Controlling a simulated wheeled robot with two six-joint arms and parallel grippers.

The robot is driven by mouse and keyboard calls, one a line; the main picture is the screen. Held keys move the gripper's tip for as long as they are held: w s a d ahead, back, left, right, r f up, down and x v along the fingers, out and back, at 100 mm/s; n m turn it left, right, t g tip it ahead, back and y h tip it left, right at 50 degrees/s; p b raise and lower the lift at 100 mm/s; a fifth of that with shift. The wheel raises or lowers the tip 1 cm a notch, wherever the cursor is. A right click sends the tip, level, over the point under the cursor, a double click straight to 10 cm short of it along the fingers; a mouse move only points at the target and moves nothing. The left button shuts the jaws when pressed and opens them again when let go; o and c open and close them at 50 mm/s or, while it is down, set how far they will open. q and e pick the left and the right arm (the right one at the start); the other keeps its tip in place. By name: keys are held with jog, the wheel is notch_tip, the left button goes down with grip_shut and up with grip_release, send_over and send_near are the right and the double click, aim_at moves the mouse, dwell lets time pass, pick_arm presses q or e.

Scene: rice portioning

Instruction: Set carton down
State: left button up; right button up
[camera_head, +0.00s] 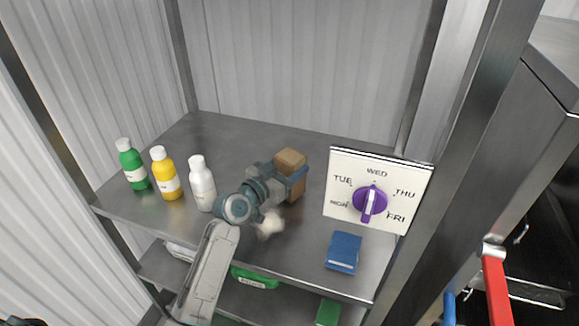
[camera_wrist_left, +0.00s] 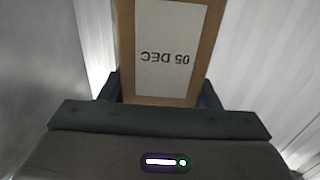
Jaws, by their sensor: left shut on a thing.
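A brown carton (camera_head: 291,158) is over the middle of the upper steel shelf (camera_head: 250,137). My left gripper (camera_head: 284,176) reaches in from the front and is shut on the carton, with its fingers on either side. In the left wrist view the carton (camera_wrist_left: 204,60) fills the upper middle, with a white label reading "05 DEC" upside down. The gripper's dark fingers (camera_wrist_left: 160,88) flank it. The carton's bottom is partly hidden by the gripper, so I cannot tell whether it touches the shelf. My right gripper is out of view.
Green (camera_head: 132,165), yellow (camera_head: 167,176) and white (camera_head: 202,184) bottles stand left of my arm. A weekday dial board (camera_head: 345,169) stands to the right, with a blue box (camera_head: 343,252) in front. A steel post (camera_head: 417,80) rises at the right. The shelf behind the carton is clear.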

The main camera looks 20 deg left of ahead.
pick_arm(q)
jog(key=shift+f, duration=0.1)
jog(key=o, duration=1.2)
jog(key=shift+r+p, duration=0.6)
jog(key=shift+p, duration=0.1)
jog(key=shift+s+a+r, duration=0.1)
jog(key=shift+s, duration=0.05)
jog(key=b+v, duration=0.3)
jog(key=v, duration=0.8)
jog(key=shift+s, duration=0.35)
jog(key=shift+a, duration=0.1)
